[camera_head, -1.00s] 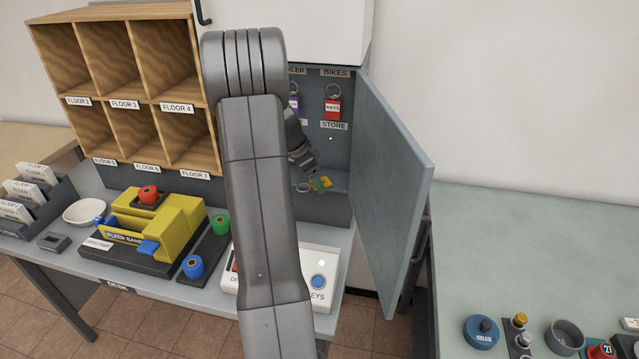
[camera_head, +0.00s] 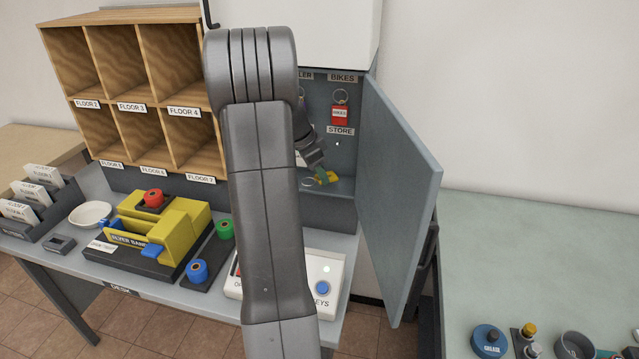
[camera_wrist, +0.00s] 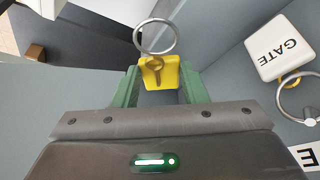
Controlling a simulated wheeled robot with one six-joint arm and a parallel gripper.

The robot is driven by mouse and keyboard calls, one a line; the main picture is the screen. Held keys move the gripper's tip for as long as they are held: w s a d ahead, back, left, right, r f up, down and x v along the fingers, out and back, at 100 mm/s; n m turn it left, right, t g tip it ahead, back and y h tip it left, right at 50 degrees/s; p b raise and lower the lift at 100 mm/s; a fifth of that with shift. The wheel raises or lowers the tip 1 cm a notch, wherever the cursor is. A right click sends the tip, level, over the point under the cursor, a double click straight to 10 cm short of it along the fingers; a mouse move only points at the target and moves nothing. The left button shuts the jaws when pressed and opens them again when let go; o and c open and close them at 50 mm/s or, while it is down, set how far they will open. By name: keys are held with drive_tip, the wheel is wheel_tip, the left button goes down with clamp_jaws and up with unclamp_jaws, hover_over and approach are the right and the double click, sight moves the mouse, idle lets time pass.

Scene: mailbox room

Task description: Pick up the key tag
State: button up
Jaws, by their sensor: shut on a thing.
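A yellow key tag (camera_wrist: 172,72) with a metal ring (camera_wrist: 155,37) and a small key sits between the green fingers of my gripper (camera_wrist: 160,85) in the wrist view. My gripper is shut on it. In the head view, my gripper (camera_head: 320,174) is inside the open key cabinet, low down, with the yellow tag (camera_head: 329,179) at its fingertips. The ring (camera_head: 308,183) shows just left of the tag. Part of the cabinet is hidden behind my arm.
The cabinet door (camera_head: 398,190) stands open to the right of my gripper. A red tag (camera_head: 339,116) hangs above a STORE label. A white GATE tag (camera_wrist: 280,48) is close by on the right in the wrist view. Desk items stand below left.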

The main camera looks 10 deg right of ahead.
drive_tip(key=r, duration=0.2)
drive_tip(key=shift+s+a+r+b, duration=0.2)
drive_tip(key=shift+s+r+b, duration=0.1)
drive_tip(key=shift+s+r, duration=0.1)
drive_tip(key=s+a+b, duration=0.1)
drive_tip(key=s+a, duration=0.2)
drive_tip(key=s, duration=0.5)
drive_tip(key=s+a+b, duration=0.2)
drive_tip(key=s+a, duration=0.2)
drive_tip(key=s, duration=0.5)
drive_tip(key=shift+s, duration=0.15)
drive_tip(key=shift+a, duration=0.1)
